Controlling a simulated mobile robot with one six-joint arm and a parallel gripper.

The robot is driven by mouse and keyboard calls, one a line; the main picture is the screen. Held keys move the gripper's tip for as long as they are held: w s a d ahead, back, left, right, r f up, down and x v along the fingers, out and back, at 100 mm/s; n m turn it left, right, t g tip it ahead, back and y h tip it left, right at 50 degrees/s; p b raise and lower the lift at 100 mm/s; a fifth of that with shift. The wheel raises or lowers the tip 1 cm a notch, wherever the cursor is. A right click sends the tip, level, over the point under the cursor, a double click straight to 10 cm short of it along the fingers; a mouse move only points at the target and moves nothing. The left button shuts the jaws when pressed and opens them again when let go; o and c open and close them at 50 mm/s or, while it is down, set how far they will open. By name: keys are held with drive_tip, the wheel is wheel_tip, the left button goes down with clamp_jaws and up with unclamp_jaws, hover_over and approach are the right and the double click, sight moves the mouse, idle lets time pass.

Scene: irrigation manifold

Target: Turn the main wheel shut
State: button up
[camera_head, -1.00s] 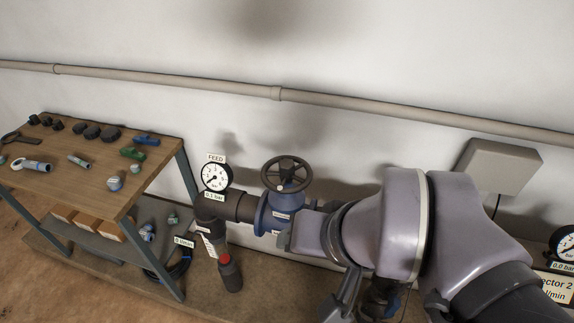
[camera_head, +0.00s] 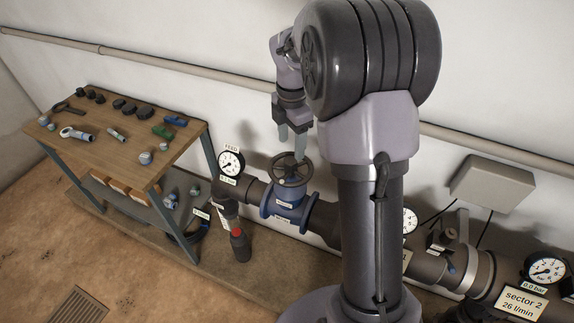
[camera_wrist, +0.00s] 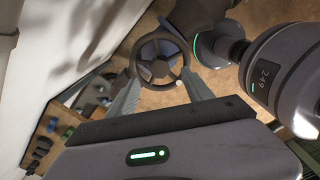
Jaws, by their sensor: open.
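The main wheel (camera_head: 291,170) is a dark spoked handwheel on top of a blue valve body (camera_head: 287,206), set in the dark pipe beside the feed gauge. My gripper (camera_head: 292,146) points down just above the wheel, with its two grey fingers apart. In the wrist view the wheel (camera_wrist: 160,58) lies beyond the open fingers (camera_wrist: 160,85), roughly centred between them. Nothing is held. I cannot tell from these views whether the fingertips touch the rim.
The feed gauge (camera_head: 231,163) stands close left of the valve. A dark red-topped cylinder (camera_head: 240,244) is below it. A workbench (camera_head: 100,155) with fittings stands at left. A wall pipe (camera_head: 190,70) runs behind. More pipework and a sector 2 sign (camera_head: 525,303) are at right.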

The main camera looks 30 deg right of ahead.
sight(291, 160)
wheel_tip(291, 160, down, 9)
drive_tip(key=shift+r+b, duration=0.1)
drive_tip(key=shift+b, duration=1.1)
clamp_jaws()
